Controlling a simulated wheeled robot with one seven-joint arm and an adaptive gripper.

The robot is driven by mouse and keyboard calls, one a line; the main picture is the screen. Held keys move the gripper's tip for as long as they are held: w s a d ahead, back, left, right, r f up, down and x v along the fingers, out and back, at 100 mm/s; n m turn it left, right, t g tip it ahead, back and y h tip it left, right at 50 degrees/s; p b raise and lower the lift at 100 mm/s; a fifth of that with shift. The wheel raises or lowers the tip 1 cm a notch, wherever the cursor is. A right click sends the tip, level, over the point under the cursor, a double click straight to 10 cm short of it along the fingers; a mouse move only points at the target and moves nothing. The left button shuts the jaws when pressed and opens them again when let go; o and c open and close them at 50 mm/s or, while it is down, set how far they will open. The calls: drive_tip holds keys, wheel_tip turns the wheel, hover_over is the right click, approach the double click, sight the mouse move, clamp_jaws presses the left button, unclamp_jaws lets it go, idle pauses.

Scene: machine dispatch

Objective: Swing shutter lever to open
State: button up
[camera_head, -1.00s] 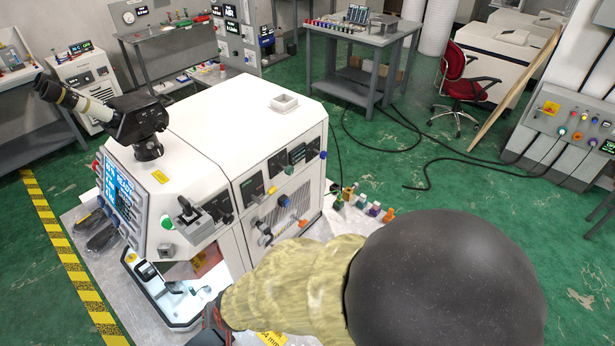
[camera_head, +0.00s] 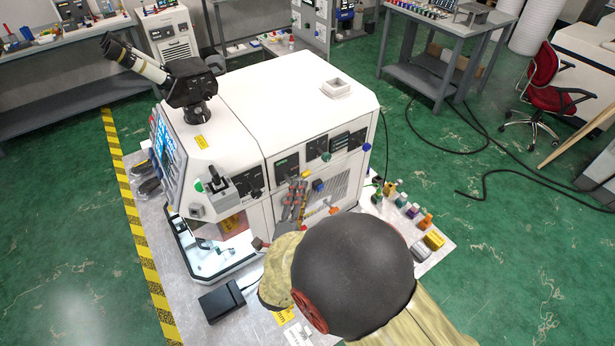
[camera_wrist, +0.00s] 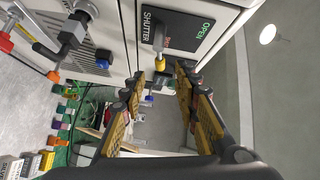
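The shutter lever (camera_wrist: 159,45) shows in the wrist view as a grey handle with a yellow tip. It stands out from a dark panel (camera_wrist: 185,22) marked SHUTTER and OPEN, with OPEN at the right side. In the head view this panel (camera_head: 286,164) is on the side of the white machine. My gripper (camera_wrist: 160,80) is open, its yellow-padded fingers on either side of the lever's line. The lever tip appears just ahead of the fingertips; I cannot tell whether they touch. In the head view the gripper (camera_head: 294,201) is in front of the machine side, partly behind my arm.
The white machine (camera_head: 285,95) carries a microscope (camera_head: 190,85) and other knobs, including a blue knob (camera_head: 318,186) near my gripper. Small coloured parts (camera_head: 413,211) stand to the right. A black box (camera_head: 221,300) lies on the bench below.

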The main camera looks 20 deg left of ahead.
sight(304, 177)
drive_tip(key=w, duration=0.7)
drive_tip(key=shift+a+p, duration=0.4)
drive_tip(key=shift+c, duration=0.7)
clamp_jaws()
